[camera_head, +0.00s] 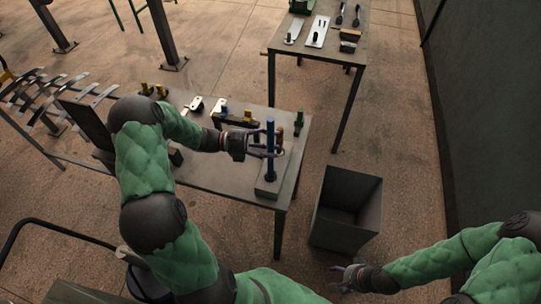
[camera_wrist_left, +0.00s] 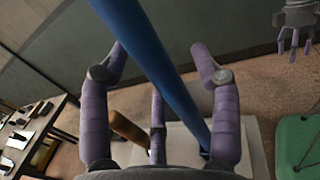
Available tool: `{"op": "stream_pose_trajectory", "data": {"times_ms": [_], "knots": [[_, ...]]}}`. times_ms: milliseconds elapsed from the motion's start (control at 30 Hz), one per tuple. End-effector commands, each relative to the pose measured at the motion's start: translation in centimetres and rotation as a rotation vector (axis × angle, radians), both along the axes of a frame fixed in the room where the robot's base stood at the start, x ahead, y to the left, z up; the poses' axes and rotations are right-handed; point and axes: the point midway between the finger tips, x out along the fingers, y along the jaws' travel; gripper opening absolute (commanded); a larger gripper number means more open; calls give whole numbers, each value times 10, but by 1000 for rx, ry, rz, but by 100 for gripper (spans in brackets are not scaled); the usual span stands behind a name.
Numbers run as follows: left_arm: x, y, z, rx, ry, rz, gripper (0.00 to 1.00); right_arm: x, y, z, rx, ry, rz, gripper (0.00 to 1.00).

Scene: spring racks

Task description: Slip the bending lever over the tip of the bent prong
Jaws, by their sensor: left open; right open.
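A blue bar (camera_head: 270,135), which looks like the bending lever, stands upright at the right end of the near table. My left gripper (camera_head: 262,150) is beside it, with its fingers around the bar but open. In the left wrist view the blue bar (camera_wrist_left: 160,60) runs between the spread purple fingers of my left gripper (camera_wrist_left: 160,75); I cannot tell whether any finger touches it. My right gripper (camera_head: 347,275) is open and empty, low at the right, near the floor bin. I cannot make out a bent prong; a rack of grey tines (camera_head: 50,98) is at the far left.
The near table (camera_head: 215,178) carries yellow, black and green fittings behind my left arm. An open grey bin (camera_head: 376,215) stands on the floor to its right. A second table (camera_head: 345,60) with tools is at the back. Floor between the tables is clear.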

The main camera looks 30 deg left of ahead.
Motion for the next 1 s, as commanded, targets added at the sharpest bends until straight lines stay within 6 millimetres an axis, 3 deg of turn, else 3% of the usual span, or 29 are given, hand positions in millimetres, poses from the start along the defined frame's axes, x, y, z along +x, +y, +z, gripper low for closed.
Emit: {"op": "stream_pose_trajectory", "data": {"times_ms": [133,300,367,767,1000], "knots": [[0,0,0,0,0,0,63,0,0,0,0,0,0,64],[0,0,0,0,0,0,15,0,0,0,0,0,0,64],[0,0,0,0,0,0,0,0,0,0,0,0,0,64],[0,1,7,1,-4,0,0,0,0,2,0,0,0,64],[0,1,44,3,-6,0,0,0,0,10,0,0,0,64]]}}
